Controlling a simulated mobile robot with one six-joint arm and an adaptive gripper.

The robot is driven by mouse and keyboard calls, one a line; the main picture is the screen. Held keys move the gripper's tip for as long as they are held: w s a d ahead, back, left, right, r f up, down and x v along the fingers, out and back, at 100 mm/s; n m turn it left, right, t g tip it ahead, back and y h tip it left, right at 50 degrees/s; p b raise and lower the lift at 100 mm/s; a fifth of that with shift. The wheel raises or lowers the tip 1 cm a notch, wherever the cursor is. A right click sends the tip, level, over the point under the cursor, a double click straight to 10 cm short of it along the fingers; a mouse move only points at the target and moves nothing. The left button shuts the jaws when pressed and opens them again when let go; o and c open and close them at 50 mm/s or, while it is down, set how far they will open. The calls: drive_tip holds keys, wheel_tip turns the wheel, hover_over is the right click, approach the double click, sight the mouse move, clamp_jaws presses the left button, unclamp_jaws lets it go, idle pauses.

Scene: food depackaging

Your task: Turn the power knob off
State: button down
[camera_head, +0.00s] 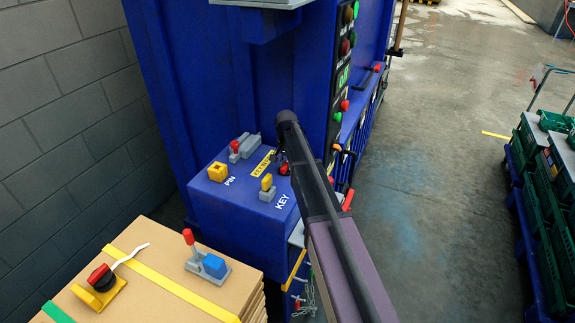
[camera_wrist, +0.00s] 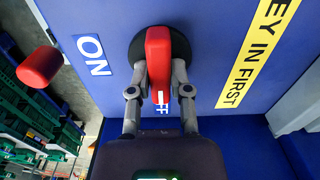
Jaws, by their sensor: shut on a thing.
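The red power knob (camera_wrist: 158,55) sits on a round black base on the blue panel in the wrist view. Its long handle lies along the picture's vertical, and its white mark is at the lower end, beside the partly hidden OFF label (camera_wrist: 163,110). The ON label (camera_wrist: 92,54) is to the left. My gripper (camera_wrist: 159,72) is shut on the knob, one finger on each side of the handle. In the head view, a bit of the red knob (camera_head: 284,169) shows; my arm hides most of the gripper there.
A yellow "key in first" label (camera_wrist: 258,52) lies right of the knob. A red-tipped lever (camera_wrist: 40,67) sticks out at left in the wrist view. The blue box top also bears a yellow PIN block (camera_head: 218,172) and a yellow key piece (camera_head: 267,183). Cardboard (camera_head: 135,292) is stacked in front.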

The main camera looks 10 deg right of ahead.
drive_tip(key=c, duration=0.6)
unclamp_jaws()
drive_tip(key=shift+s, duration=0.25)
drive_tip(key=shift+o, duration=0.2)
drive_tip(key=shift+w, duration=0.15)
drive_tip(key=shift+r, duration=0.15)
